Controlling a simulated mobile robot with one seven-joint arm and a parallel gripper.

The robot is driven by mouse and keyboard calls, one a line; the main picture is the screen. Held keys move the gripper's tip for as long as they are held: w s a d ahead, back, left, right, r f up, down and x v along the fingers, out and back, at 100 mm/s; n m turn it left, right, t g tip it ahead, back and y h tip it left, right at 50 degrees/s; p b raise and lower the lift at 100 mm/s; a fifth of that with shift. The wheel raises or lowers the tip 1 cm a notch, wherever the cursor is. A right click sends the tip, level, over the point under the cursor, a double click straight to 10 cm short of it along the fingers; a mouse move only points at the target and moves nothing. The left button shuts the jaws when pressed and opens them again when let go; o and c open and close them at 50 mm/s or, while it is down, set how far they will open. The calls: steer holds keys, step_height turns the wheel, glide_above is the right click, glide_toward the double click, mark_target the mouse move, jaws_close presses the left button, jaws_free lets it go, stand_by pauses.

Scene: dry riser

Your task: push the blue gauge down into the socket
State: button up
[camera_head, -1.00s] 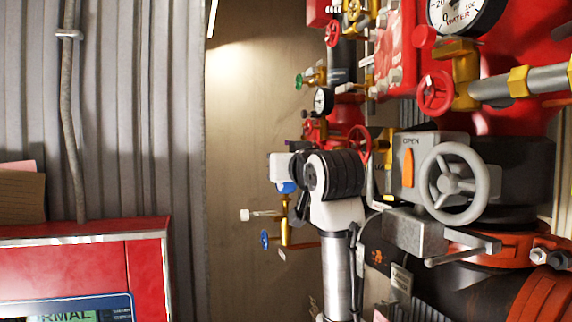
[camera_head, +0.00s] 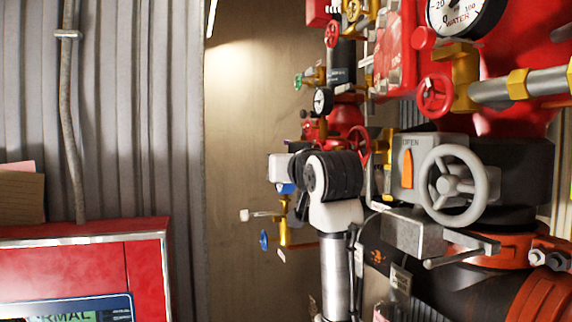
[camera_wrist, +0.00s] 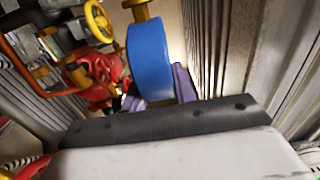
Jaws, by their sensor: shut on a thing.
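The blue gauge (camera_wrist: 150,60) shows its broad blue side in the wrist view, with a brass fitting (camera_wrist: 140,10) at its far end. My gripper (camera_wrist: 158,94) has its purple fingers shut on it; the near finger parts are partly hidden behind the dark wrist edge. In the head view a small part of the gauge (camera_head: 285,188) shows beside my arm, above a brass pipe piece (camera_head: 284,232). The socket's mouth is too small and too covered to make out, so I cannot tell how deep the gauge sits.
A blue handwheel (camera_head: 264,240) and a pale lever (camera_head: 258,215) sit on the brass branch. A grey handwheel (camera_head: 455,184) and red pipework crowd the right. A red panel (camera_head: 80,265) stands at lower left. Open room lies between the corrugated wall and the pipes.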

mark_target(286, 194)
steer(key=shift+f+b, duration=1.15)
steer(key=shift+f, duration=0.55)
stand_by(1.3)
steer(key=o, duration=1.1)
steer(key=shift+s, duration=0.1)
